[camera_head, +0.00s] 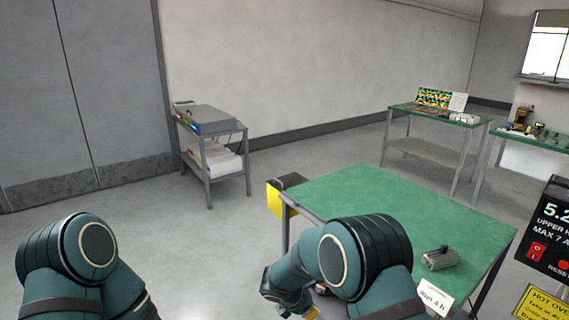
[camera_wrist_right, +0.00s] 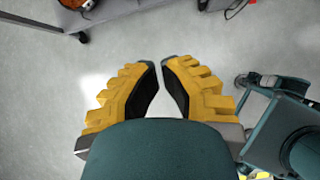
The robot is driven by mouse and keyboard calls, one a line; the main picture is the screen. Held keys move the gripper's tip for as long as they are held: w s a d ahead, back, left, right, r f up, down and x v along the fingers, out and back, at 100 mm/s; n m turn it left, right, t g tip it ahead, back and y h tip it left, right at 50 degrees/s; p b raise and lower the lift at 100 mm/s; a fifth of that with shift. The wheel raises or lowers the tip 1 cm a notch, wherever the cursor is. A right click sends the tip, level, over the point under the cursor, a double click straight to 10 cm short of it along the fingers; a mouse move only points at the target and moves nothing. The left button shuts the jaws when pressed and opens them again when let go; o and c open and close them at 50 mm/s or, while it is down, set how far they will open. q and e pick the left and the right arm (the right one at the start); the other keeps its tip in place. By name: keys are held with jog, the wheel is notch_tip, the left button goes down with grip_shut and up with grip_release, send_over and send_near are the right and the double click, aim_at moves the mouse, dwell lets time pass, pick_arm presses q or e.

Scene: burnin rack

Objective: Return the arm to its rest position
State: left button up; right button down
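My right arm (camera_head: 345,262) reaches in at the bottom centre of the head view, bent in front of the green-topped table. Bare floor shows through the gap and nothing is held. My left arm (camera_head: 85,262) shows at the bottom left of the head view; its gripper is out of frame.
The green table (camera_head: 390,205) carries a small grey metal unit (camera_head: 440,258) and a white card (camera_head: 435,297). A black panel (camera_head: 550,230) stands at the right edge. A grey cart (camera_head: 212,150) and a second bench (camera_head: 430,115) stand farther back. Floor at left is clear.

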jog(key=s+d+f+m+g+y, duration=0.1)
jog(key=s+f+m+y, duration=0.3)
jog(key=s+m, duration=0.8)
jog(key=s+d+f+m+y, duration=0.3)
jog(key=s+f+m+y, duration=0.1)
jog(key=s+m, duration=0.8)
jog(key=shift+s+m+g+y, duration=0.35)
jog(key=shift+m+y, duration=0.25)
jog(key=shift+m, duration=0.2)
